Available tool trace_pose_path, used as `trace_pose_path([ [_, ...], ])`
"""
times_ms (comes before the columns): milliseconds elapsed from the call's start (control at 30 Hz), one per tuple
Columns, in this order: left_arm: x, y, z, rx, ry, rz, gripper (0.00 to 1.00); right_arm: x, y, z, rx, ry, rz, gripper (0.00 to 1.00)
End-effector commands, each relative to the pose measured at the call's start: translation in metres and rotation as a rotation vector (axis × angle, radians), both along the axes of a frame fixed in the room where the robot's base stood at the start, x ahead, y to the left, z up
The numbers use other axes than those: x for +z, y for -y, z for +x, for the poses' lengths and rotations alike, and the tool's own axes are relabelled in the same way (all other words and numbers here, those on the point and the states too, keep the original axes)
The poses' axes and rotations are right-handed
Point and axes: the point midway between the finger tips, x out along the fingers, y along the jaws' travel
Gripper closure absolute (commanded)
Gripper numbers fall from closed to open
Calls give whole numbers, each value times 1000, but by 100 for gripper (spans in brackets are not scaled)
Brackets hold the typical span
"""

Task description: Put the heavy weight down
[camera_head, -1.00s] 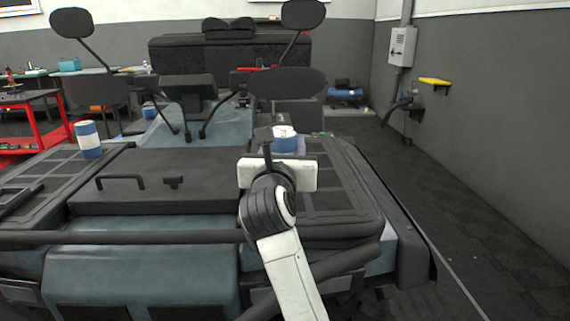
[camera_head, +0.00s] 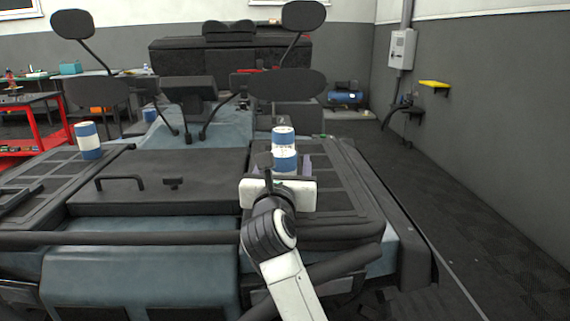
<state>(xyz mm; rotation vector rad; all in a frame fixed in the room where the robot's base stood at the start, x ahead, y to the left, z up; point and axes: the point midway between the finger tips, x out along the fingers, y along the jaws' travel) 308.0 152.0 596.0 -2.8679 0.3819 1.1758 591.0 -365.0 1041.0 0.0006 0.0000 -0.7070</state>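A blue-and-white cylindrical weight (camera_head: 284,150) stands upright on the right dark panel of the vehicle's front. My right gripper (camera_head: 285,168) is just in front of it and low, its pale fingers spread. One finger shows to the right of the weight with a small gap. The left finger is mostly hidden behind gripper parts. The weight's base is hidden by the gripper body. A similar blue-and-white cylinder (camera_head: 88,140) stands on the left panel. The frames do not show which is heavier. My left gripper is not in view.
The vehicle's dark hood (camera_head: 150,190) has a raised handle (camera_head: 120,180) left of my arm. A dark bar (camera_head: 130,238) crosses its front. Mirrors (camera_head: 302,16) rise behind. A red table (camera_head: 42,120) stands at far left. Floor (camera_head: 450,220) to the right is clear.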

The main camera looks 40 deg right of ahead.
Motion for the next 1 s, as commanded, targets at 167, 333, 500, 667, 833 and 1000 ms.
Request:
trace_pose_path([
  [167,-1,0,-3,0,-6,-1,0,3,-4,-3,2,0,1,39],
  [333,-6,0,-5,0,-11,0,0,1,-22,-25,3,0,4,39],
  [500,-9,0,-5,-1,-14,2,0,2,-40,-45,2,1,2,39],
  [667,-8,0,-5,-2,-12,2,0,3,-48,-56,0,-1,1,39],
  [833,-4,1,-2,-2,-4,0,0,3,-49,-57,-1,0,0,39],
  [1000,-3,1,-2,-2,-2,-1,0,3,-49,-57,0,0,0,39],
])
